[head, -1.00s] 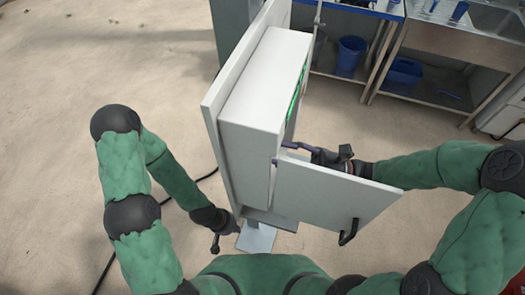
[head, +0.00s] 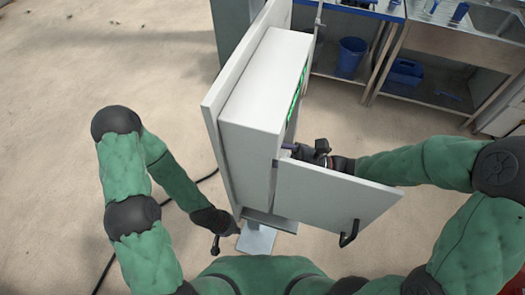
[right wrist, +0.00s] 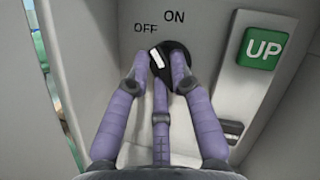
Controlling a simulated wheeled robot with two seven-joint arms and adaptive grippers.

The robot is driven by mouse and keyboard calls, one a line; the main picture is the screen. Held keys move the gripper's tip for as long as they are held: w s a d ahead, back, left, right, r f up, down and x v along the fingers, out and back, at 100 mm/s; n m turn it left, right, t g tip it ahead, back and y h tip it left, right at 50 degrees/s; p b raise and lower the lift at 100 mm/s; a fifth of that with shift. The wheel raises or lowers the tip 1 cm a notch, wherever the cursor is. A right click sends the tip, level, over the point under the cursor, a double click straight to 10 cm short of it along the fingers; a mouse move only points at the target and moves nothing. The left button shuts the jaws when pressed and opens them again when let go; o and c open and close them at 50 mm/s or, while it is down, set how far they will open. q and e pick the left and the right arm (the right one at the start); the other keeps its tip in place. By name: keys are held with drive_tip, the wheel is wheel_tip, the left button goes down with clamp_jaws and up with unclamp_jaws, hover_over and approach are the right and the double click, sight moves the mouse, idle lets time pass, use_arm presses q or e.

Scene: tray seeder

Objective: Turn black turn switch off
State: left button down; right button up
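The black turn switch (right wrist: 171,67) is on the grey panel in the right wrist view, below the printed words OFF and ON. Its white mark (right wrist: 155,58) points up and left, toward OFF. My right gripper (right wrist: 160,68) has its purple fingers apart at the switch, one at its left edge, one over its right part, one below. I see no clear grip on it. In the head view my right gripper (head: 291,151) is between the white cabinet (head: 262,83) and its open door. My left gripper (head: 219,240) hangs low left of the cabinet; its fingers are too unclear to read.
The open door (head: 335,196) with a black handle (head: 349,233) stands in front of my right gripper. A green UP button (right wrist: 263,48) and a dark part (right wrist: 231,130) are right of the switch. A sink bench (head: 460,45) and blue bins stand behind.

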drive_tip(key=n+g, duration=0.1)
drive_tip(key=n, duration=0.2)
drive_tip(key=n+g+h+b, duration=0.1)
drive_tip(key=n, duration=0.2)
drive_tip(key=shift+w+g, duration=0.1)
drive_tip(key=shift+g, duration=0.2)
clamp_jaws()
drive_tip(key=o, duration=0.9)
unclamp_jaws()
drive_tip(key=shift+d, duration=0.1)
drive_tip(key=v, duration=1.2)
drive_tip(key=shift+r, duration=0.15)
